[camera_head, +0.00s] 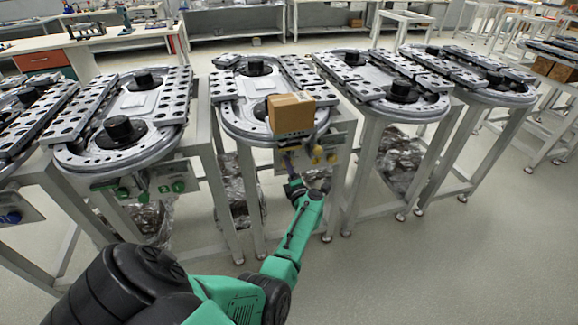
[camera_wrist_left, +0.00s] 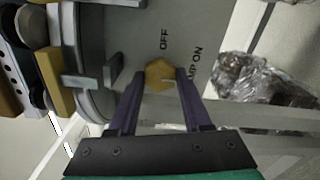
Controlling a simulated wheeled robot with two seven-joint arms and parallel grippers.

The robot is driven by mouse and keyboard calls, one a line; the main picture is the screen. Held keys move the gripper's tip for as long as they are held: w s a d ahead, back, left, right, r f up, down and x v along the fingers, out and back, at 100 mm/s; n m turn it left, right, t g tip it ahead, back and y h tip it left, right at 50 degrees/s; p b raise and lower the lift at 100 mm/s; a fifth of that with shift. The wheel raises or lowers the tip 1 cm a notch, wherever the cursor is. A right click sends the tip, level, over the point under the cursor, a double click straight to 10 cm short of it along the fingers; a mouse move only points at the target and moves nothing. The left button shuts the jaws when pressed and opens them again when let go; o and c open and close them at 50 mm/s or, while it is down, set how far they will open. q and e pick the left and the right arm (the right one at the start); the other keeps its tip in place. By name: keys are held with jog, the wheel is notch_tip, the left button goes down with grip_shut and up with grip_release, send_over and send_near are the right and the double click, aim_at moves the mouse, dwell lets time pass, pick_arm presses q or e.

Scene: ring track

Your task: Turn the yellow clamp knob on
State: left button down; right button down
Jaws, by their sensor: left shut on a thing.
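The yellow clamp knob (camera_wrist_left: 159,75) sits on a grey panel in the left wrist view, with the lettering OFF above it and partly covered lettering ending in ON to its right. My left gripper (camera_wrist_left: 161,80) is shut on the knob, one purple finger on each side. A small pale mark shows at the knob's right side. In the head view my left gripper (camera_head: 294,170) reaches up to the front panel (camera_head: 341,140) of the middle ring track. Yellow knobs (camera_head: 317,155) show on that panel; I cannot tell which is held. My right gripper is not in view.
A cardboard box (camera_head: 291,113) stands on the front of the middle track (camera_head: 234,117), above the panel. Similar tracks stand on both sides; the left one has green knobs (camera_head: 178,187). Crumpled wrapping (camera_head: 238,190) lies among the table legs. The floor at right (camera_head: 470,260) is clear.

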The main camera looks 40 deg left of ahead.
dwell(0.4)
pick_arm(q)
jog(key=shift+c, duration=1.7)
grip_release()
jog(key=shift+a, duration=0.1)
